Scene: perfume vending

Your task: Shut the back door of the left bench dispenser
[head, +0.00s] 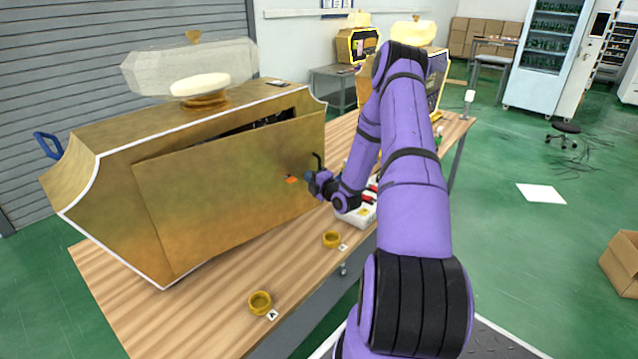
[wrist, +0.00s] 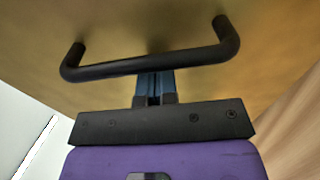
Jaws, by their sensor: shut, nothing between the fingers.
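The left bench dispenser (head: 105,195) is a large gold bottle-shaped unit with white edging on the wooden bench. Its gold back door (head: 225,190) stands ajar, with a dark gap along its top edge. The door surface fills most of the wrist view (wrist: 150,25). A black bar handle (wrist: 150,66) is on the door; it also shows at the door's right part in the head view (head: 318,160). My gripper (wrist: 154,84) is shut and empty, its blue fingers right at the middle of the handle bar. Whether they touch it I cannot tell. In the head view my gripper (head: 308,178) is close to the door's right part.
Two gold rings (head: 260,302) (head: 331,240) lie on the bench (head: 215,310) in front of the door. A white tray (head: 357,215) with red items sits beneath my wrist. Another gold dispenser (head: 437,75) stands farther along the bench. Green floor to the right is mostly open.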

